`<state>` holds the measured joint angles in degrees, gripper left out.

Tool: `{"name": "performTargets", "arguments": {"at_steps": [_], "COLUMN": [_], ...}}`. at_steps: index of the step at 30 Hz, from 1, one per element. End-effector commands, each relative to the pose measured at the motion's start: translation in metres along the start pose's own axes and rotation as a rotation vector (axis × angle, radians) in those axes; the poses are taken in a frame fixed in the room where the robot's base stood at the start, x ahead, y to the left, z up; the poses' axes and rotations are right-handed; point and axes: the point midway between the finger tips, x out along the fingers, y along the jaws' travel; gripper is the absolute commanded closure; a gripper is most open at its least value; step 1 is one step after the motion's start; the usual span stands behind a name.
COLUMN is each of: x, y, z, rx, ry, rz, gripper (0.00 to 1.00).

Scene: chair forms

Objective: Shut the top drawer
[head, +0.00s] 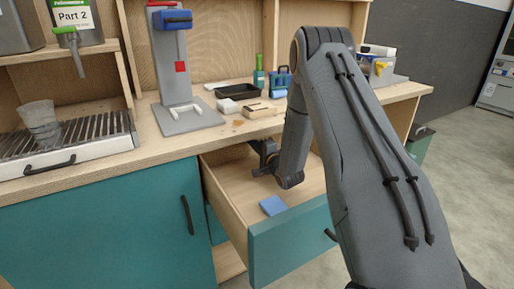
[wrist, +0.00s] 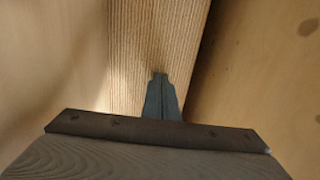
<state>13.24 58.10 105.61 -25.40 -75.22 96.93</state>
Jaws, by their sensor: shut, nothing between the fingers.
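The top drawer (head: 288,243) stands pulled out from the wooden workbench in the head view. It has a teal front, light wooden sides and a dark handle (head: 330,235), partly hidden by my arm. A blue block (head: 272,206) lies on its floor. My gripper (head: 258,160) is low over or inside the drawer, near its back left side under the bench edge. In the wrist view my gripper's fingers (wrist: 160,98) are together and empty, in front of a ribbed wooden strip. I cannot tell whether they touch wood.
A teal cabinet door (head: 110,225) with a dark handle is left of the drawer. Above, the benchtop holds a grey press stand (head: 180,80), a black tray (head: 233,93) and small blocks. Grey floor (head: 465,180) is open on the right.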

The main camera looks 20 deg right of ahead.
Motion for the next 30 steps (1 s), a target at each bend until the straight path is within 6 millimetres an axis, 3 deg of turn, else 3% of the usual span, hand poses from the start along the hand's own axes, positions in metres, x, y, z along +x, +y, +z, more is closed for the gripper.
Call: {"name": "performTargets", "arguments": {"at_steps": [14, 24, 30], "x": [0.008, 0.077, 0.092], "y": [0.0, 0.003, 0.001], "z": [0.0, 0.0, 0.0], "rx": [0.0, -0.002, 0.0], "ry": [0.0, -0.001, 0.0], "rz": [-0.001, -0.003, 0.0], "gripper": [1.0, 1.0, 1.0]}}
